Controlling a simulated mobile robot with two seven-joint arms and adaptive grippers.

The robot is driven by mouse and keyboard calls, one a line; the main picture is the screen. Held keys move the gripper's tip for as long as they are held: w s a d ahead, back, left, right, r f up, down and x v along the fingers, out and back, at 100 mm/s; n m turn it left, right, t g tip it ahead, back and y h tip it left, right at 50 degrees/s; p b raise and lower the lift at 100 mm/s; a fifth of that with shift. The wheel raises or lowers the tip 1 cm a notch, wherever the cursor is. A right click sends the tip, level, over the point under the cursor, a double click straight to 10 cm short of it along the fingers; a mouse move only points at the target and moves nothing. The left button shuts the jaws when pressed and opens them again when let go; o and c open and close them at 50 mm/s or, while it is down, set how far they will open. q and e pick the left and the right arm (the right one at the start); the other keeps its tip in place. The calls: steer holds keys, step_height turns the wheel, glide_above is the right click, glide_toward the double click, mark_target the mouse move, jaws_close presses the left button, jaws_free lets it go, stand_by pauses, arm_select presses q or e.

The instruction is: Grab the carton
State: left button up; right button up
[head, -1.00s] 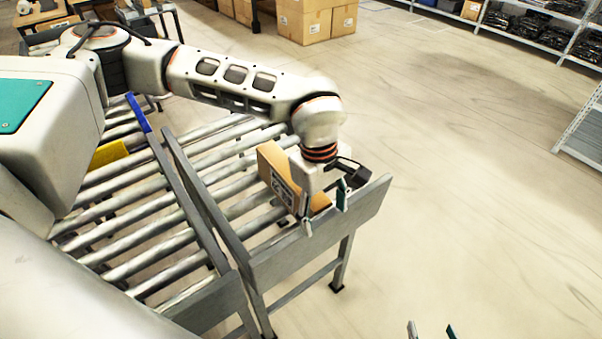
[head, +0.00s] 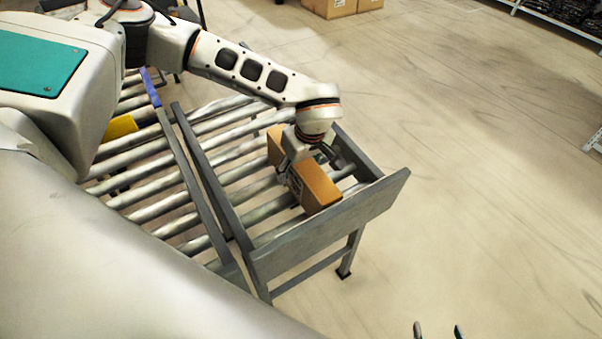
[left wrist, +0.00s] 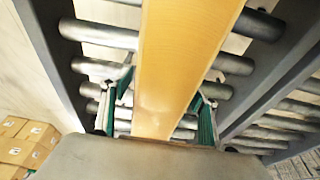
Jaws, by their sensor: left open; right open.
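The brown carton (head: 318,188) stands narrow and long on the rollers near the end of the conveyor. In the left wrist view the carton (left wrist: 180,60) runs lengthwise between the fingers. My left gripper (head: 308,160) is over the carton's middle, partly hidden by its own wrist. In the left wrist view, the left gripper (left wrist: 160,108) is open, with one finger on each side of the carton and a visible gap. My right gripper (head: 438,329) shows only its two spread fingertips at the bottom edge, open and empty, well away from the carton.
The roller conveyor (head: 222,179) has a raised grey end plate (head: 335,232) just beyond the carton and side rails. A yellow piece (head: 120,127) lies further left. Stacked boxes (head: 340,6) stand at the back.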

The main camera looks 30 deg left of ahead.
arm_select(q)
steer(key=shift+w+a+f, duration=0.1)
steer(key=shift+f, duration=0.3)
steer(key=shift+c, duration=0.4)
steer(key=c, duration=1.5)
steer(key=shift+o, duration=0.2)
steer(key=shift+r, duration=0.1)
